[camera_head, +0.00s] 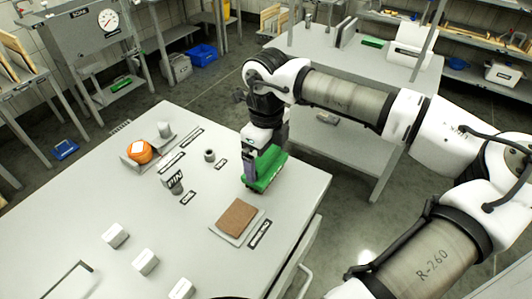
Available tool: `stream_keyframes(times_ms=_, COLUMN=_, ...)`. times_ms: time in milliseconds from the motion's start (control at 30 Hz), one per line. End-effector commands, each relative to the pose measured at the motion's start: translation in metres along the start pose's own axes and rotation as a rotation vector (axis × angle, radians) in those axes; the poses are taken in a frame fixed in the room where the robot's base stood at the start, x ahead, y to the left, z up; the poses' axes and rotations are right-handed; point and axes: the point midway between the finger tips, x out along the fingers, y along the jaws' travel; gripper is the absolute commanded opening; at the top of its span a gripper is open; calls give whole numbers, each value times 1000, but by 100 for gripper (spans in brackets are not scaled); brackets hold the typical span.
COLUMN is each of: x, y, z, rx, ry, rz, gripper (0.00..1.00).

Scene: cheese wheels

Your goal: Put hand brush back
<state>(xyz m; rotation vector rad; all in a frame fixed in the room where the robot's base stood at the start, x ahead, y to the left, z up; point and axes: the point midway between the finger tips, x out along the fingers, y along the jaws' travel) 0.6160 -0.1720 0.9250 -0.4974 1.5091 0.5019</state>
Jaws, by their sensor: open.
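A green block-shaped thing (268,172), which looks like the hand brush, is at the right part of the grey table (205,265), near its far edge. My gripper (251,176) points down right at it, with a grey-purple finger against or just in front of its left side. The other finger is hidden. The jaws are open; I cannot tell whether they touch the brush. Whether the brush rests fully on the tabletop is hard to tell.
An orange wheel (139,151) sits in a holder at the table's far left. A brown pad (237,217) lies on a grey plate. Several white blocks (115,235) stand at the front. Small dark pieces (173,183) and labels lie mid-table. Another table (335,65) stands behind.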

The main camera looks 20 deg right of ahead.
Motion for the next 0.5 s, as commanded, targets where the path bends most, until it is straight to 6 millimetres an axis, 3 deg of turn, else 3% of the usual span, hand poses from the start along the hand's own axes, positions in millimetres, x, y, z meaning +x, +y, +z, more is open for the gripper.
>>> stream_keyframes(times_ms=500, x=-101, y=-1, z=0, rx=0, ry=-2, rz=-4, gripper=100)
